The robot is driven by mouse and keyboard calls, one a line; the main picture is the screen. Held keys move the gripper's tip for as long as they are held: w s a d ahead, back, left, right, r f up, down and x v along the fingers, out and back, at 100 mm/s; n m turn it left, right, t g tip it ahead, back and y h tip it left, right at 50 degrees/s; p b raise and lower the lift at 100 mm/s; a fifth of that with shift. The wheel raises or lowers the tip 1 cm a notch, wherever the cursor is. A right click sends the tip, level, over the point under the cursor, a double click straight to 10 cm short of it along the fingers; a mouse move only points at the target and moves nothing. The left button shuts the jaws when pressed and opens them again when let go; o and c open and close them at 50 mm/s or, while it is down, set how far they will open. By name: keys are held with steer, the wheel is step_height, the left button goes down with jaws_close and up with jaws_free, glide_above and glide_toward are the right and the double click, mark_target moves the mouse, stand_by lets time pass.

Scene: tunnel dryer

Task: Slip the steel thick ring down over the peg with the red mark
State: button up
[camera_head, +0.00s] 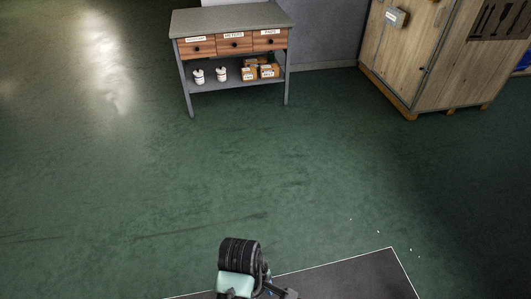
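I see no steel thick ring and no peg with a red mark in this view. My gripper does not show either. Only a dark ribbed and pale green part, which looks like part of my arm, stands at the bottom centre. What my gripper holds, if anything, cannot be seen.
A workbench (231,19) with drawers stands against the back wall. Its lower shelf (236,84) holds white bottles and brown boxes. A wooden cabinet (436,60) is at upper right. A dark mat (360,280) with a white edge lies at lower right. The green floor (200,170) between is mostly clear.

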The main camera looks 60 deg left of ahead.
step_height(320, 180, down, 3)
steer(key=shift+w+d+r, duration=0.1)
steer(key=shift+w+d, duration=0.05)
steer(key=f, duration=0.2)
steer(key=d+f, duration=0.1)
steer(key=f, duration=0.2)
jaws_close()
